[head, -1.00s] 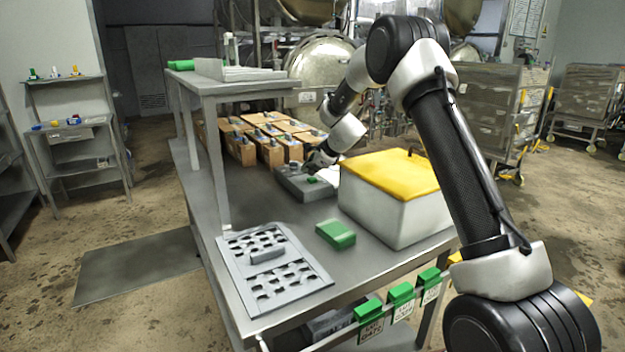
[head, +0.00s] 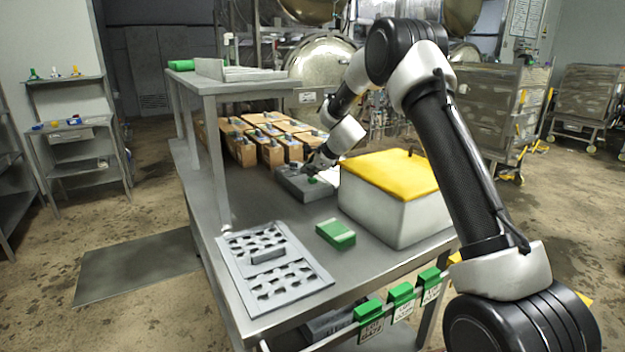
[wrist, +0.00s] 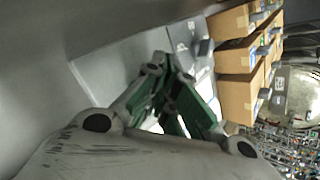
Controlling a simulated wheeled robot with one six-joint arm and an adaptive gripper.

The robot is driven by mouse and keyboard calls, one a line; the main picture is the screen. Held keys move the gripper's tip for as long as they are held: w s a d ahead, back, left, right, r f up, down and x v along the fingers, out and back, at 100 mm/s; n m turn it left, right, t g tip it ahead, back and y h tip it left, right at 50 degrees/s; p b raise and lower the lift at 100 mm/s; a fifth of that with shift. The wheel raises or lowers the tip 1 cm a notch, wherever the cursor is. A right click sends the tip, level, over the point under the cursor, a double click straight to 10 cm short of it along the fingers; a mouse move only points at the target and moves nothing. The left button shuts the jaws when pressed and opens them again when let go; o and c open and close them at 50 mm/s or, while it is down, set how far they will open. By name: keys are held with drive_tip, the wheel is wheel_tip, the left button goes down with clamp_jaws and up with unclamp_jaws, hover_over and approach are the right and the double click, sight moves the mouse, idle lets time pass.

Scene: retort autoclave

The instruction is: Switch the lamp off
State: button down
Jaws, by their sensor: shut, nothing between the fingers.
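A low grey box (head: 302,188) lies on the metal table, with a small green part (head: 313,180) on its top. I cannot tell for sure which thing is the lamp or whether any light is lit. My gripper (head: 312,168) is over the box's far part, pointing down; the head view does not show clearly whether it touches. In the wrist view my gripper (wrist: 168,66) has its green-padded fingers closed together and empty. The grey box (wrist: 186,38) lies just beyond the fingertips, with a dark grey raised part (wrist: 203,47) on it, partly hidden.
Several cardboard boxes (head: 271,153) stand behind the grey box. A white bin with a yellow lid (head: 392,172) stands close on its right. A green block (head: 336,233) and a perforated grey plate (head: 272,268) lie nearer. A raised shelf (head: 235,86) borders the left.

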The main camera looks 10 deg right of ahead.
sight(311, 179)
drive_tip(key=shift+s+d+f, duration=0.1)
drive_tip(key=shift+s+f, duration=0.05)
drive_tip(key=shift+f, duration=0.65)
drive_tip(key=shift+d+r, duration=0.1)
drive_tip(key=shift+w+d+r, duration=0.1)
drive_tip(key=shift+w+r, duration=0.1)
drive_tip(key=shift+r, duration=0.55)
drive_tip(key=shift+s+d+r, duration=0.15)
drive_tip(key=shift+d+r, duration=0.1)
drive_tip(key=shift+r, duration=0.3)
drive_tip(key=shift+a, duration=0.1)
wheel_tip(311, 179, up, 6)
drive_tip(key=shift+a, duration=0.15)
